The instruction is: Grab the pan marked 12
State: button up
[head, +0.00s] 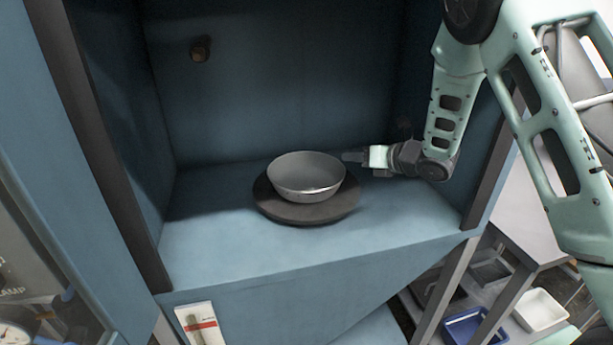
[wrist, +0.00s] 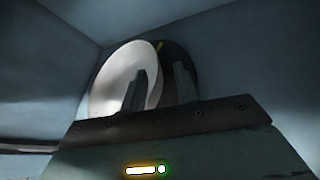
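A grey, bowl-shaped pan (head: 308,190) sits upright on a dark round plate (head: 306,212) in the blue cabinet. No number is readable on it. My gripper (head: 350,157) is at the right of the pan, with its fingertips close to the right rim. In the wrist view the pan (wrist: 108,88) looks pale and sideways. My gripper's two fingers (wrist: 160,85) stand apart there with a gap between them. The left finger overlaps the pan and the right one overlaps the dark plate. I cannot tell whether either finger touches the pan.
The cabinet floor (head: 215,245) is clear around the plate. Walls enclose it at the back and sides, and a dark round knob (head: 200,48) is on the back wall. Outside, low at the right, are a blue tray (head: 470,328) and a white tray (head: 541,309).

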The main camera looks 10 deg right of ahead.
aim_at(334, 159)
jog(key=shift+x, duration=1.2)
jog(key=p+x, duration=0.1)
jog(key=x, duration=0.1)
jog(key=p+x, duration=0.1)
jog(key=x, duration=0.1)
jog(key=shift+s+a+p, duration=0.15)
jog(key=shift+a+p, duration=0.25)
jog(key=shift+w+a+f, duration=0.2)
jog(key=shift+w+f, duration=0.1)
jog(key=shift+w, duration=0.05)
jog(key=shift+r, duration=0.1)
grip_shut()
